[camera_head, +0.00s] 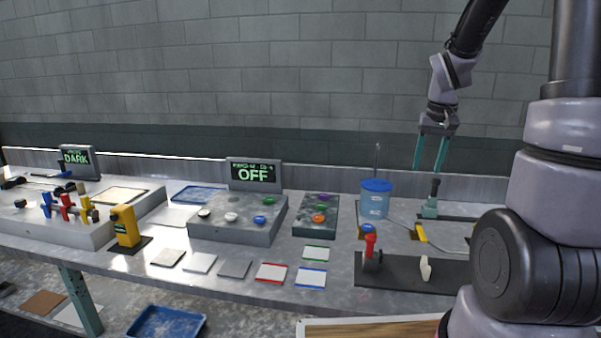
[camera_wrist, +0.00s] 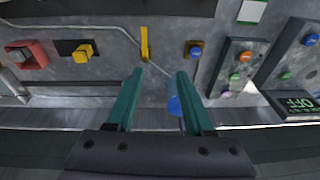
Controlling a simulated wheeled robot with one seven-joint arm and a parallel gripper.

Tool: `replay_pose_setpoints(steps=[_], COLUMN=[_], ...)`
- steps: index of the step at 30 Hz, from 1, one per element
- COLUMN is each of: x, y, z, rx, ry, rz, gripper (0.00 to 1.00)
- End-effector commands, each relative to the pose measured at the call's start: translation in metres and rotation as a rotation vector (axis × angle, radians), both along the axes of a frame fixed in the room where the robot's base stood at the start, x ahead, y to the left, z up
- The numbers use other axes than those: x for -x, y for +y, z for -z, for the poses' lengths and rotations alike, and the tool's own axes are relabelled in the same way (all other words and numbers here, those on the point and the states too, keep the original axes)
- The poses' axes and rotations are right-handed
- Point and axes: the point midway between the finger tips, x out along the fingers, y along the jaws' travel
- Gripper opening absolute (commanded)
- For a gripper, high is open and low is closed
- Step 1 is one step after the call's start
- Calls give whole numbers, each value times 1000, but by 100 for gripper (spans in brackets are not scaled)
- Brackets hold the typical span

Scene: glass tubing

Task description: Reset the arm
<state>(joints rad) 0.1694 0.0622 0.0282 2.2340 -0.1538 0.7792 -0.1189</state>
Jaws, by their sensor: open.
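My gripper (camera_head: 432,152) is raised above the back right of the bench in the head view, with its two teal fingers pointing down. In the wrist view my gripper (camera_wrist: 160,90) shows its fingers spread apart with nothing held between them. The blue-lidded container (camera_head: 376,199) stands on the bench to the left of and below the gripper in the head view. In the wrist view a blue part (camera_wrist: 174,105) shows partly behind the right finger. A small teal stand (camera_head: 431,205) is below the gripper.
A grey box with coloured knobs (camera_head: 238,222) and an OFF display (camera_head: 253,175) stand mid-bench. A dark panel with knobs (camera_head: 318,218) is beside them. A red-handled lever (camera_head: 370,246) stands at the front right. A yellow device (camera_head: 125,226) is at the left. The air around the gripper is clear.

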Motion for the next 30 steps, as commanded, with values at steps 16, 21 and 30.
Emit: replay_pose_setpoints(steps=[16,21,30], x=[137,163,171], y=[77,87,90], z=[-140,-151,-153], rx=[-154,-197,-210], ry=[-357,-413,-425], rz=[71,75,78], gripper=[52,52,52])
